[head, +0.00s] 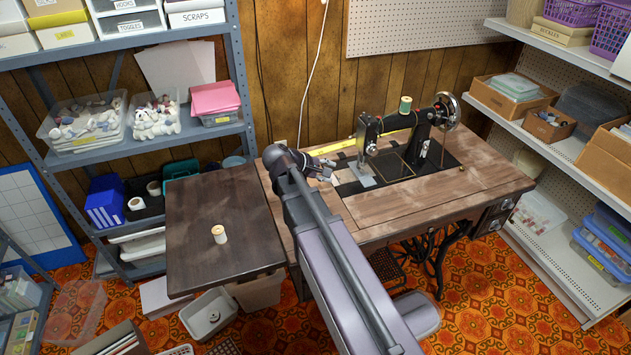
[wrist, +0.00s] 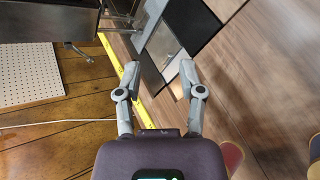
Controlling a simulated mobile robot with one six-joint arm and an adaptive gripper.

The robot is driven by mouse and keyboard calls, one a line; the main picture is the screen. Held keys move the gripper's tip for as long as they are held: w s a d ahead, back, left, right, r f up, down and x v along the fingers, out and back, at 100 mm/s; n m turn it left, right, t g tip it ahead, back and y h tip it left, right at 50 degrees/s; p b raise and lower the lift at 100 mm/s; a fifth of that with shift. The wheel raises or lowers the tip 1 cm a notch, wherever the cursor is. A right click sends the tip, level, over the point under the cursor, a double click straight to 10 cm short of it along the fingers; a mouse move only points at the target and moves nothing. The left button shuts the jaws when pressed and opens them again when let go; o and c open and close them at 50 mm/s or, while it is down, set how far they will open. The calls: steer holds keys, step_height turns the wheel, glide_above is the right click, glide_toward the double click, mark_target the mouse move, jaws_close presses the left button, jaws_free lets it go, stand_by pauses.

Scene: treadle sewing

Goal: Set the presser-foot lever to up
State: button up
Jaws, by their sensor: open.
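The black sewing machine (head: 421,140) stands on the wooden treadle table (head: 420,200), its needle end towards the left and its handwheel at the right. The machine head (head: 368,135) also shows at the top left edge of the wrist view (wrist: 75,15). My gripper (head: 331,168) is just left of the machine head, above the table. In the wrist view, my gripper (wrist: 159,75) has its fingers spread with nothing between them, pointing at the needle-plate area, apart from the head.
A yellow tape measure (head: 338,146) lies behind my gripper. A green spool (head: 405,104) stands on top of the machine. A cream spool (head: 219,234) stands on the otherwise clear dark side table (head: 200,265). Loaded shelves stand at both sides. The table's front right is clear.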

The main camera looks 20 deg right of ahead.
steer(key=s+p, duration=0.1)
steer(key=m+y, duration=0.1)
steer(key=s+a+y+p, duration=0.1)
steer(key=shift+s+r+m+g+p, duration=0.3)
steer(key=shift+r+p, duration=0.05)
steer(key=shift+r, duration=0.05)
steer(key=shift+s+a+r+m+y+p, duration=0.2)
steer(key=shift+s+a+m+y+p, duration=0.3)
steer(key=shift+s+a+y+p, duration=0.35)
steer(key=s+a+r+m+g+y+p, duration=0.1)
steer(key=s+a+r+m+y+p, duration=0.1)
steer(key=s+a+y+p, duration=0.2)
steer(key=shift+s+m+p, duration=0.4)
steer(key=shift+p, duration=0.45)
steer(key=shift+r, duration=0.1)
steer(key=s+a+y, duration=0.1)
steer(key=s+a+m+y, duration=0.1)
steer(key=s, duration=0.1)
steer(key=s+a+m+y, duration=0.1)
steer(key=s, duration=0.1)
steer(key=shift+a+f, duration=0.35)
steer(key=shift+a, duration=0.05)
